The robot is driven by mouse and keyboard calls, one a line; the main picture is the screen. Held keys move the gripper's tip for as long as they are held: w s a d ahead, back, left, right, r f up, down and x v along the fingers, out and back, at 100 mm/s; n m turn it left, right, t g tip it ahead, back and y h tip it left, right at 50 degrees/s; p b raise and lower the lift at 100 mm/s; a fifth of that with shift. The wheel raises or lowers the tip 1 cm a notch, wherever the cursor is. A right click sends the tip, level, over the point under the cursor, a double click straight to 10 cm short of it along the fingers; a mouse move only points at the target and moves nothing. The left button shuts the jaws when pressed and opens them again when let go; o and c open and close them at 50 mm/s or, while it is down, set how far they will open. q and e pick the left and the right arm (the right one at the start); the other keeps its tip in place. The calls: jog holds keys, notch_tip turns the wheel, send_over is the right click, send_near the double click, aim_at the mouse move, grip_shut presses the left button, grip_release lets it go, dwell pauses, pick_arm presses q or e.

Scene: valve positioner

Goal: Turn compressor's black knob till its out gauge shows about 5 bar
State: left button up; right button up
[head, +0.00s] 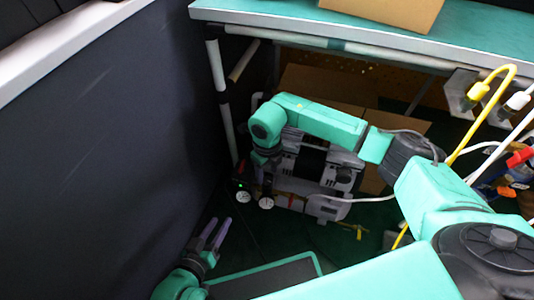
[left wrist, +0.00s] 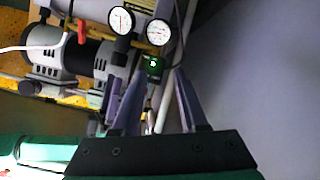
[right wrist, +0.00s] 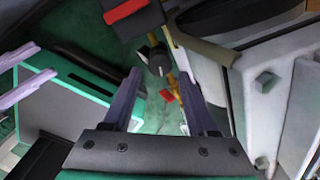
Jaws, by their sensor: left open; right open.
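The grey and black compressor (head: 318,172) stands under the bench. Two white round gauges (head: 243,197) (head: 266,203) are at its front left; both also show in the left wrist view (left wrist: 121,21) (left wrist: 158,32). Their readings are too small to tell surely, and I cannot tell which is the out gauge. A dark knob-like part (right wrist: 155,60) lies beyond and between my right gripper's fingertips (right wrist: 158,75), apart from them. The right gripper is open and empty; in the head view my arm largely hides it. My left gripper (head: 220,232) is open and empty, in front of the gauges.
A small green light (left wrist: 153,65) glows beside the gauges. A red lever (left wrist: 82,32) is on the compressor. Cardboard (head: 325,85) stands behind it under the bench (head: 300,28). A dark wall panel (head: 110,150) closes the left side. A green-edged dark panel (head: 270,278) lies in front.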

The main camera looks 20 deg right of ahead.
aim_at(267, 180)
pick_arm(q)
jog(key=a+g, duration=0.1)
jog(key=a+r+g+y+p, duration=0.1)
jog(key=a+r+g+p, duration=0.1)
jog(key=a, duration=0.1)
jog(key=shift+w+r+m+y, duration=0.1)
jog(key=shift+r+m+y, duration=0.05)
jog(key=shift+m+y, duration=0.25)
pick_arm(e)
notch_tip(267, 180, up, 10)
jog(key=shift+r, duration=0.15)
